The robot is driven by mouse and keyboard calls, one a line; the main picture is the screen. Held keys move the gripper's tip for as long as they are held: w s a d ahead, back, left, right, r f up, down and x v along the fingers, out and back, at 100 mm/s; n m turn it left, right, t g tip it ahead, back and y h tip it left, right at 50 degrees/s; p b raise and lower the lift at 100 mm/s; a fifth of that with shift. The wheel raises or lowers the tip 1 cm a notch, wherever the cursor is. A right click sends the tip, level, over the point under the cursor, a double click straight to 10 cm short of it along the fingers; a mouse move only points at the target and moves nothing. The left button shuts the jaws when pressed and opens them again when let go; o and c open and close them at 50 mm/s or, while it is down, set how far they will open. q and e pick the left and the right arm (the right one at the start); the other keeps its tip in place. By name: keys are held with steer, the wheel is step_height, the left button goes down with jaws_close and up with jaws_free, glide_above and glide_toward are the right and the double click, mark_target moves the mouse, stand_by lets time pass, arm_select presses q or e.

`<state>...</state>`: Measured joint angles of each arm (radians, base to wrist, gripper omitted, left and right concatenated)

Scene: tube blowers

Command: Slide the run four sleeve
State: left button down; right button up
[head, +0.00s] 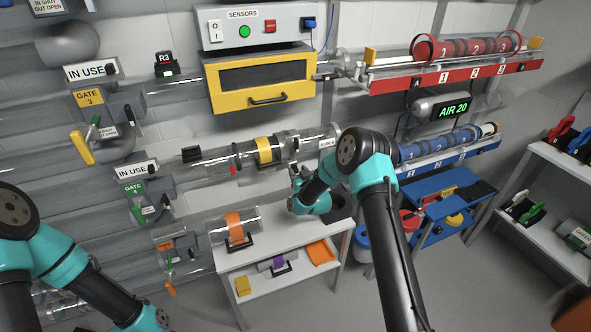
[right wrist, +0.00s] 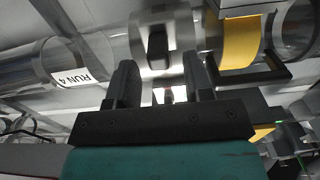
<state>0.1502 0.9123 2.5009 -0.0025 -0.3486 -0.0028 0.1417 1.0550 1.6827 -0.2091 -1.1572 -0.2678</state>
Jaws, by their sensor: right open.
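The run four tube, a clear horizontal pipe, crosses the middle of the head view, with its RUN 4 label (right wrist: 72,77) in the right wrist view. A grey metallic sleeve with a dark grip (right wrist: 157,45) sits on it, and the sleeve also shows in the head view (head: 288,145), partly hidden. My right gripper (right wrist: 160,88) is open, its two black fingers below the sleeve, on either side of the dark grip's line. In the head view my right gripper (head: 297,172) is small and just under the tube. Whether a finger touches is unclear. My left gripper is outside the frame.
A yellow band (head: 264,150) circles the tube beside the sleeve. A yellow-fronted sensor box (head: 260,82) hangs above. A white bench (head: 275,252) with a clear orange-banded tube (head: 234,227) stands below. Blue and red canister racks are at the right.

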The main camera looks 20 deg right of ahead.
steer(key=shift+w, duration=1.4)
steer(key=shift+a, duration=0.1)
jaws_close()
